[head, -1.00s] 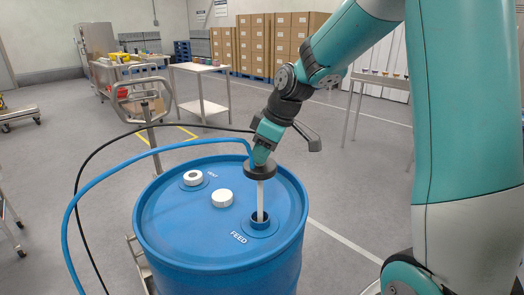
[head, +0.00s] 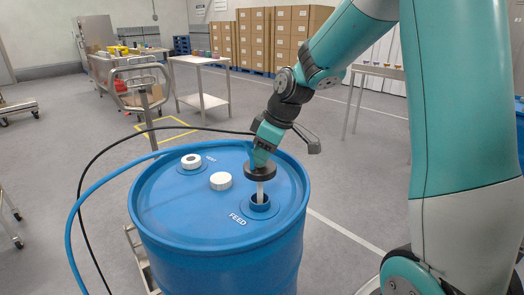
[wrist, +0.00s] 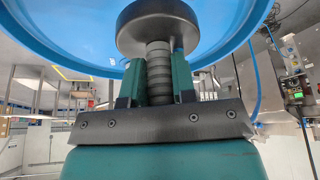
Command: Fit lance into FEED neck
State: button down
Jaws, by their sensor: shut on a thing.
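The blue drum (head: 170,222) stands upright with the label FEED beside an open blue neck (head: 261,210). The pale lance tube (head: 260,188) hangs close to upright below a wide black collar (head: 260,175), and its lower end is inside the FEED neck. The collar is a short way above the neck, with bare tube between. My gripper (head: 262,158) is above the collar. In the wrist view its two teal fingers are shut on the ribbed grey grip of the lance (wrist: 159,75), with the black collar (wrist: 158,25) beyond. The lance's tip is hidden.
A white cap (head: 221,181) and a VENT neck with a white fitting (head: 191,161) stand up on the drum top. A blue hose (head: 100,195) and a black cable (head: 105,148) arch over the left side. A trolley handle (head: 138,75) and table stand behind.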

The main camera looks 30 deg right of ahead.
jog(key=shift+f+b, duration=2.95)
jog(key=shift+f, duration=1.25)
jog(key=shift+r, duration=0.15)
jog(key=c, duration=0.8)
grip_release()
jog(key=shift+c, duration=0.2)
jog(key=p+v, duration=0.2)
jog(key=v, duration=1.5)
jog(key=shift+r, duration=0.25)
